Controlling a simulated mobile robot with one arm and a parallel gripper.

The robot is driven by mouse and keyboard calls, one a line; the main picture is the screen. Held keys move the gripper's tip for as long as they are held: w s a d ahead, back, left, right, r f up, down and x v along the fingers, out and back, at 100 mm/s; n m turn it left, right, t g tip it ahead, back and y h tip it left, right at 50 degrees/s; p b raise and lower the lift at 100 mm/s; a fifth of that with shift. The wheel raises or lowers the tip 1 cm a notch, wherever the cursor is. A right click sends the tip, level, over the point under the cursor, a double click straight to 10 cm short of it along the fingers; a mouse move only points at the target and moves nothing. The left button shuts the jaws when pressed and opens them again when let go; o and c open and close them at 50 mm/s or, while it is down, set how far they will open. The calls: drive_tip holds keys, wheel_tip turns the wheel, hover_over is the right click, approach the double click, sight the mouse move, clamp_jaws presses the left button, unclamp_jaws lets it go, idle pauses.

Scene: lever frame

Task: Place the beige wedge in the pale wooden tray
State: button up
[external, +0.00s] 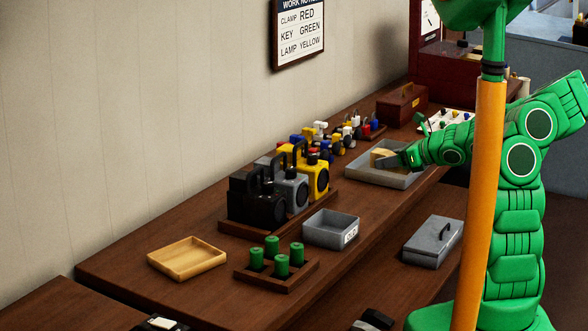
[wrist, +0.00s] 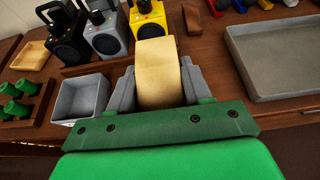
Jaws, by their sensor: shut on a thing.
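The beige wedge (wrist: 158,75) is held between the two grey fingers of my gripper (wrist: 156,88), which is shut on it. In the external view the wedge (external: 381,154) and my gripper (external: 391,162) appear over the large grey tray (external: 362,176). In the wrist view that tray (wrist: 282,96) lies to the right of my fingers, and the wedge is clear of it. The pale wooden tray (external: 188,258) sits empty at the front left of the table; part of it shows at the left of the wrist view (wrist: 32,55).
Black, grey and yellow box-shaped units (external: 290,184) stand in a row along the wall side. A small grey bin (external: 331,229) and a rack of green cylinders (external: 277,266) lie between the large tray and the wooden tray. A lidded grey box (external: 432,242) stands at right.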

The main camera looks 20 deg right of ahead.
drive_tip(key=s+a+r+n+g+y, duration=0.1)
drive_tip(key=s+a+n+g, duration=0.2)
drive_tip(key=s+a, duration=0.8)
drive_tip(key=s+a+r+n+g+y, duration=0.1)
drive_tip(key=s+a+n+g+y, duration=0.2)
drive_tip(key=a, duration=1.4)
drive_tip(key=s+a+r+n+g, duration=0.1)
drive_tip(key=s+a+n+g, duration=0.25)
drive_tip(key=s+a, duration=0.8)
hover_over(200, 259)
drive_tip(key=d, duration=0.1)
drive_tip(key=shift+m, duration=0.25)
drive_tip(key=f, duration=0.5)
drive_tip(key=s+f, duration=0.1)
drive_tip(key=f, duration=0.2)
drive_tip(key=shift+f, duration=0.25)
drive_tip(key=shift+w+a+f, duration=0.4)
drive_tip(key=shift+a+f, duration=0.05)
drive_tip(key=shift+f, duration=1.8)
drive_tip(key=shift+f, duration=0.2)
